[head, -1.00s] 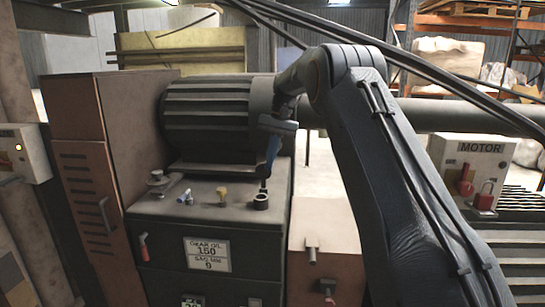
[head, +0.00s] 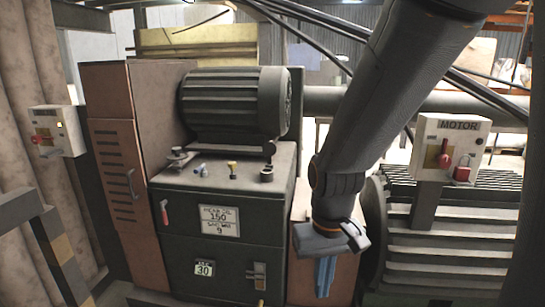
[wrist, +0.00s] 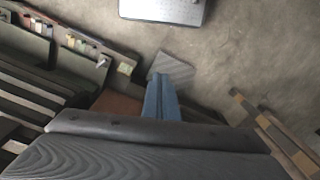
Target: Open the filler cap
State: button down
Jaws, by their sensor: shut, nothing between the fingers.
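My gripper (head: 325,277), with blue fingers, is shut and empty. It points down in front of the orange-brown box right of the dark gear oil cabinet (head: 225,262). Its fingers (wrist: 161,97) also show in the wrist view, with nothing between them. On the cabinet top, a short dark round fitting (head: 267,175) stands near the right end, likely the filler neck; whether a cap covers it is too small to tell. My gripper is in front of, below and right of this fitting, apart from it.
A yellow fitting (head: 232,170), small blue-white fittings (head: 201,170) and a knob (head: 178,156) share the cabinet top. A ribbed motor (head: 235,103) is behind them. The ribbed machine and MOTOR box (head: 452,150) stand right. A striped rail (head: 62,255) is left.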

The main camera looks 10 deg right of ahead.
aim_at(269, 148)
jog(key=k, duration=1.2)
jog(key=u, duration=0.6)
jog(key=i, duration=0.5)
jog(key=u, duration=0.7)
jog(key=i, duration=1.2)
jog(key=z, duration=1.1)
jog(key=i, duration=0.5)
jog(key=z, duration=0.5)
